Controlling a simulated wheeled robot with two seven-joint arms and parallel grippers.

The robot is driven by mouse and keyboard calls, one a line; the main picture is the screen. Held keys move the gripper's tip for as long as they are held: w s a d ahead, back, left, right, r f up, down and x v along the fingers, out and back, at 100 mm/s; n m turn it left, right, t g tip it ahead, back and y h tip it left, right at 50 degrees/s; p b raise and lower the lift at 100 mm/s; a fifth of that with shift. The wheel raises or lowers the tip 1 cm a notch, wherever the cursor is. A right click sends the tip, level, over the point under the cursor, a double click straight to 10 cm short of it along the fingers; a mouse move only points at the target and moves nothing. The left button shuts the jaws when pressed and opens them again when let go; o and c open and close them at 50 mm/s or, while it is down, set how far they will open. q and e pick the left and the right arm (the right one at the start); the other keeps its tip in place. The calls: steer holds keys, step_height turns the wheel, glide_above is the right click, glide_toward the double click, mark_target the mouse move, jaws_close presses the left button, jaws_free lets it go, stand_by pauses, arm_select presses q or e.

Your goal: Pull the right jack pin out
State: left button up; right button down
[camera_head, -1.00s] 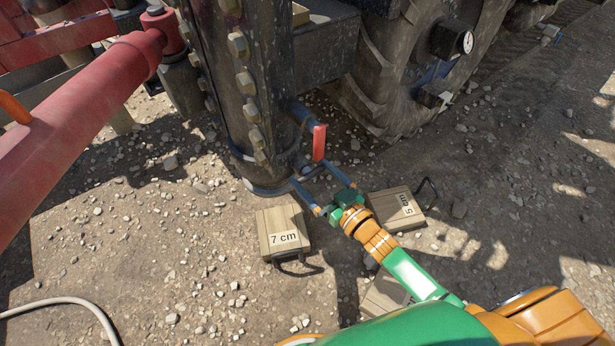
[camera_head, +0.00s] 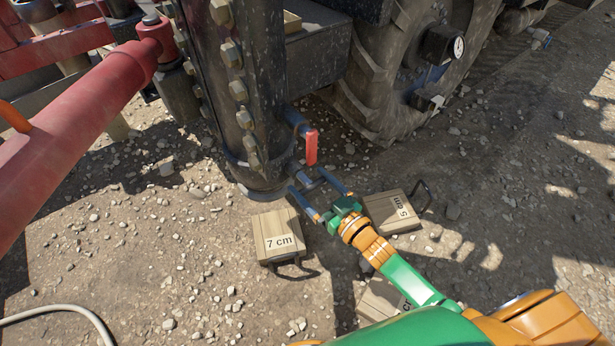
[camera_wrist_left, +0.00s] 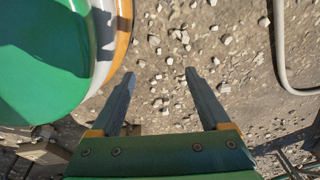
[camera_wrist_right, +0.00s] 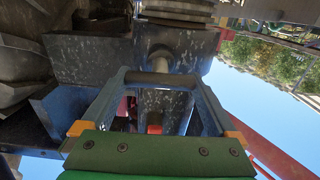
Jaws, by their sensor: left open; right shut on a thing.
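My right gripper (camera_head: 307,180) reaches in beside the foot of the dark, bolted jack leg (camera_head: 232,90). In the right wrist view its fingers close on a grey bar (camera_wrist_right: 160,79), which looks like the right jack pin and lies across between the fingertips. In the head view the pin (camera_head: 313,184) is small and partly hidden by the fingers. A red handle (camera_head: 311,148) stands upright just above it. My left gripper (camera_wrist_left: 158,75) is open and empty over gravel in the left wrist view.
Wooden blocks marked 7 cm (camera_head: 280,228) and 5 cm (camera_head: 381,210) lie on the gravel near the right gripper. A big tyre (camera_head: 372,85) stands behind. A red cylinder (camera_head: 85,125) crosses the left. A pale hose (camera_head: 60,309) lies at lower left.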

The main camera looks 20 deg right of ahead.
steer(key=shift+p+v, duration=0.3)
steer(key=shift+v, duration=0.8)
steer(key=shift+s, duration=0.2)
arm_select(q)
steer(key=shift+s+a+r, duration=0.35)
steer(key=shift+s+a, duration=0.15)
steer(key=shift+s, duration=0.1)
arm_select(e)
steer(key=shift+f, duration=0.15)
jaws_free()
steer(key=shift+s+d, duration=0.1)
steer(key=shift+s, duration=0.1)
arm_select(q)
steer(key=shift+s+d+r+p, duration=0.35)
steer(key=shift+d+r+p, duration=0.25)
steer(key=shift+d+p, duration=0.05)
arm_select(e)
steer(key=v, duration=0.7)
